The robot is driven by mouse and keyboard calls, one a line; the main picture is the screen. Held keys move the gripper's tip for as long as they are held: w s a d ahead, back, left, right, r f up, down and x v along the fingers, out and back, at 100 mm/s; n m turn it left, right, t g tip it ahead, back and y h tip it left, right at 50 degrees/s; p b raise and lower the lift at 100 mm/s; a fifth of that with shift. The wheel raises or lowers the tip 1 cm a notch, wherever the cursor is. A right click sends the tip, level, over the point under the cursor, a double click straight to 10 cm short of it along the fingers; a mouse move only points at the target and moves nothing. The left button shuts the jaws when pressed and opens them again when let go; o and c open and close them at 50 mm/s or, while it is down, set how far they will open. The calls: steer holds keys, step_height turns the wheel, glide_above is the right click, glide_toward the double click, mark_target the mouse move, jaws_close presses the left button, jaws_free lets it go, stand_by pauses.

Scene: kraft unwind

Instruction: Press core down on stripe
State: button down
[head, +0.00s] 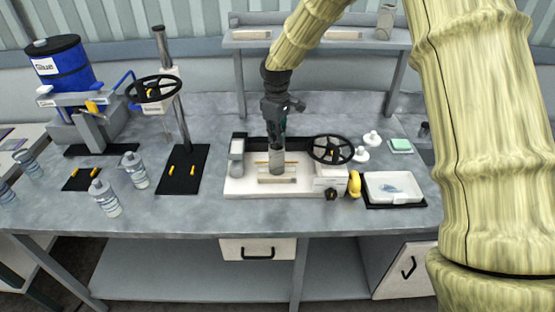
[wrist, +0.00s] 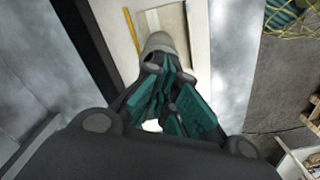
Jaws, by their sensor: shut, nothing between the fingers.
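The core (head: 277,161), a short grey-brown cylinder, stands upright on the white unwind base in the middle of the bench. In the wrist view, its rounded upper part (wrist: 157,43) shows just beyond my fingertips. A pale stripe (wrist: 152,20) runs over the tan sheet beside the core; part of it is hidden behind the core. My gripper (head: 277,138) points down directly above the core, with its teal fingers (wrist: 168,95) shut and nothing between them. The fingertips are at or very near the core's top; I cannot tell whether they touch.
A black handwheel (head: 331,150) stands right of the core, on the base (head: 240,186). A white tray (head: 393,187) lies farther right. A stand with another handwheel (head: 154,89), clear bottles (head: 104,198) and a blue glue drum (head: 62,68) are to the left. A shelf (head: 250,40) is behind.

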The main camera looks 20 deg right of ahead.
steer(key=shift+f, duration=0.9)
steer(key=shift+s+f, duration=0.15)
steer(key=shift+f, duration=0.05)
stand_by(2.1)
steer(key=shift+r, duration=0.15)
steer(key=shift+r+p, duration=2.55)
steer(key=shift+r, duration=0.95)
steer(key=shift+d, duration=0.1)
